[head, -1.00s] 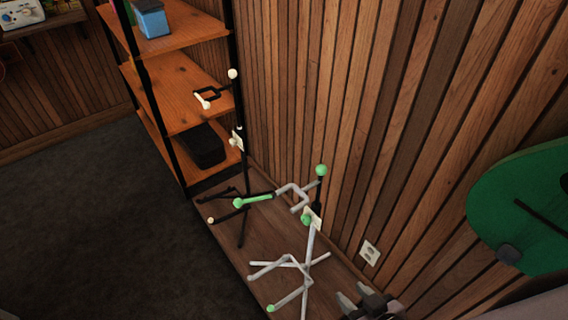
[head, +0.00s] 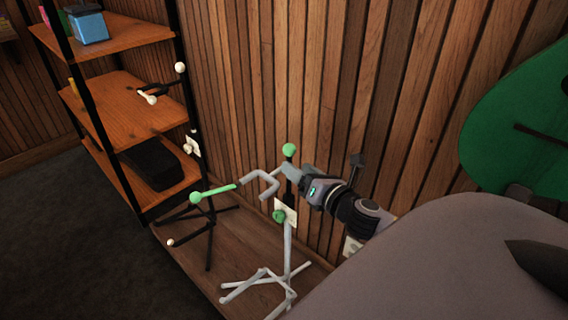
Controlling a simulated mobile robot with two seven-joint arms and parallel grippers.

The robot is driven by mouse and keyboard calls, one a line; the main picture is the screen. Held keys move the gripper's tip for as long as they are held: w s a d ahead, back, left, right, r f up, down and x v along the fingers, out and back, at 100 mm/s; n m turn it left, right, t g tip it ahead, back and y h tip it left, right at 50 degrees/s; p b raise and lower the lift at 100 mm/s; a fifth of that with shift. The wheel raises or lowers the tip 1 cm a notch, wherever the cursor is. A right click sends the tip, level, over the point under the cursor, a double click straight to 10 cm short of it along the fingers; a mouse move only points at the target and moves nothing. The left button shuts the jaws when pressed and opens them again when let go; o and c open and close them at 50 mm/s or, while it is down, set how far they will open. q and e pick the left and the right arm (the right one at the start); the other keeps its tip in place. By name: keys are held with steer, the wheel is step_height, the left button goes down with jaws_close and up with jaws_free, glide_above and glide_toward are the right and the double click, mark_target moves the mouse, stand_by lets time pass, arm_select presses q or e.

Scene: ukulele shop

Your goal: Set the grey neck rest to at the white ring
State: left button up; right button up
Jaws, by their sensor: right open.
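The grey neck rest (head: 262,184) is a U-shaped hook near the top of a pale grey stand (head: 288,248). A green-tipped prong (head: 218,190) reaches left from it. A green ball (head: 289,149) caps the post, and a green knob (head: 279,215) sits lower on it. My right gripper (head: 291,173) is open at the upper post, just below the green ball and right of the hook. Its fingers partly cover the post, and I cannot tell whether they touch it. I cannot make out a white ring on the post. My left gripper is out of view.
A black stand (head: 211,235) with cream knobs is behind to the left. An orange-brown shelf (head: 125,105) holds a black case (head: 152,164). A slatted wood wall (head: 345,90) is close behind the stands. A green instrument (head: 525,130) is at right. Dark floor at left is clear.

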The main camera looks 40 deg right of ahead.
mark_target(285, 146)
steer(key=n, duration=0.1)
steer(key=w+d+r+n, duration=0.1)
steer(key=n+t+b, duration=0.1)
steer(key=shift+w+d+r, duration=0.2)
steer(key=shift+d+r, duration=0.1)
steer(key=shift+w+d+r, duration=0.1)
steer(key=shift+w, duration=0.45)
steer(key=shift+w+d, duration=0.15)
steer(key=shift+w, duration=1.3)
steer(key=shift+w+d, duration=0.1)
steer(key=shift+w, duration=1.35)
jaws_close()
